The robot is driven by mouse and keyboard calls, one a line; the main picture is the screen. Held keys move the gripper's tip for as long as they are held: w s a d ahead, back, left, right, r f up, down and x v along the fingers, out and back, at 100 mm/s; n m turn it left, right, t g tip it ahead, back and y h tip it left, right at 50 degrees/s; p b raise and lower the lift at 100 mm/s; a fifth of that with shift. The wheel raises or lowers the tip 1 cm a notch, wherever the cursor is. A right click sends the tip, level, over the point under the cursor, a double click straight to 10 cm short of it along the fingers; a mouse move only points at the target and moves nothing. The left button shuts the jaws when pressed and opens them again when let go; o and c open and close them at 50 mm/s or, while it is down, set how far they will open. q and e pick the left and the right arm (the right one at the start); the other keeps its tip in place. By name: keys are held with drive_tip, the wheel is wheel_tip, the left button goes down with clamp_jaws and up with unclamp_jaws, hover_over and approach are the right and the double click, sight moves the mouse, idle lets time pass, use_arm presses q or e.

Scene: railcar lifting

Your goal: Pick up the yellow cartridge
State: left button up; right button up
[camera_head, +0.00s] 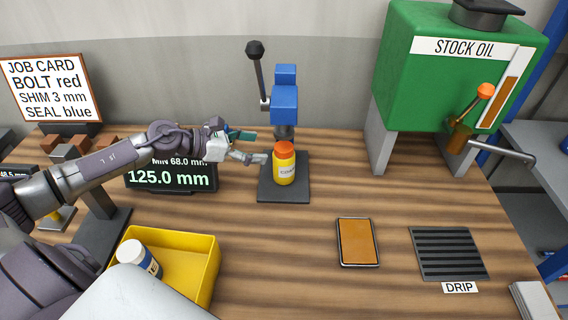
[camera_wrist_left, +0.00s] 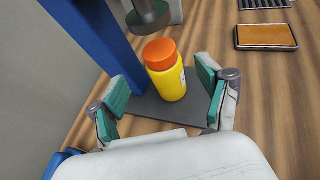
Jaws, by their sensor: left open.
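The yellow cartridge (camera_head: 284,168) with an orange cap stands upright on the dark base plate (camera_head: 297,190) of the blue press (camera_head: 284,103), below its ram. My left gripper (camera_head: 256,147) reaches in from the left, just beside the cartridge. In the left wrist view the yellow cartridge (camera_wrist_left: 168,82) stands ahead, between and a little beyond the open green-padded fingers of my left gripper (camera_wrist_left: 160,93). The fingers do not appear to touch it. My right gripper does not show.
An orange-topped pad (camera_head: 357,242) and a drip grate (camera_head: 447,254) lie right, below the green oil tank (camera_head: 420,80). The front middle of the table is clear.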

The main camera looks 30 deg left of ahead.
sight(280, 147)
use_arm(q)
drive_tip(key=shift+p+x, duration=0.45)
drive_tip(key=shift+x, duration=0.5)
drive_tip(key=shift+w+d+f, duration=0.15)
drive_tip(key=shift+w+d, duration=0.25)
drive_tip(key=p+x, duration=0.1)
drive_tip(key=x, duration=0.1)
drive_tip(key=p+x, duration=0.2)
drive_tip(key=shift+w+d, duration=0.25)
drive_tip(key=shift+w, duration=0.05)
drive_tip(key=shift+w+d+f, duration=0.15)
drive_tip(key=shift+w+d, duration=0.05)
drive_tip(key=shift+w, duration=0.05)
drive_tip(key=shift+s, duration=0.1)
drive_tip(key=shift+c, duration=1.4)
clamp_jaws()
